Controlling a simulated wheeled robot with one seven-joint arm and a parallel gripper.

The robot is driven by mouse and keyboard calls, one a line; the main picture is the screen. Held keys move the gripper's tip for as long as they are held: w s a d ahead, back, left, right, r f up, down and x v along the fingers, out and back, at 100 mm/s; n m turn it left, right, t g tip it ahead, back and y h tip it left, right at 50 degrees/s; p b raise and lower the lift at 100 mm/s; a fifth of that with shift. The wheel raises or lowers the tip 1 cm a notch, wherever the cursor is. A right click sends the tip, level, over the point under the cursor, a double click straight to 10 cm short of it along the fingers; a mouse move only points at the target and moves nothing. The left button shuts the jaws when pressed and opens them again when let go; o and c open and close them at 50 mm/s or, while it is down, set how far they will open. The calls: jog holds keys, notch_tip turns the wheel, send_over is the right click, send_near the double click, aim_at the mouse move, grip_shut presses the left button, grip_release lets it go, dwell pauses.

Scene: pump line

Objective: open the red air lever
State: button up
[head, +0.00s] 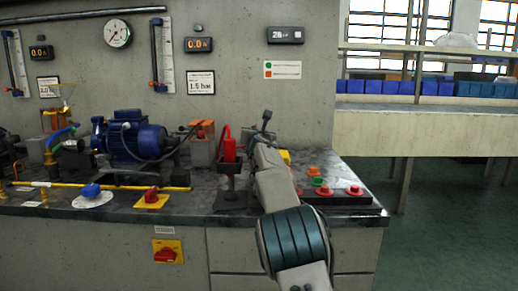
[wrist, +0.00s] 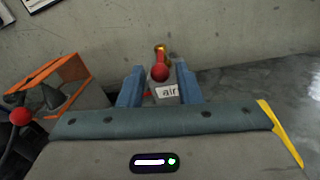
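The red air lever (wrist: 160,70) shows in the wrist view, with a round red knob towards me and a brass-coloured part behind it. A white label reading "air" (wrist: 168,91) sits just below the knob. My gripper (wrist: 159,80) is open, with one blue finger on each side of the lever and visible gaps between. The fingers do not appear to touch it. In the head view my gripper (head: 263,125) is near the wall at the back of the bench, and I cannot make out the lever there.
An orange-edged box (wrist: 55,78) and another red knob (wrist: 20,117) are at the left in the wrist view. In the head view, a red canister (head: 229,150) stands left of my arm, and red buttons (head: 354,190) are to its right. The wall is close behind.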

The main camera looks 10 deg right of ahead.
jog(key=s+b, duration=0.3)
jog(key=s, duration=0.6)
jog(key=shift+s, duration=0.25)
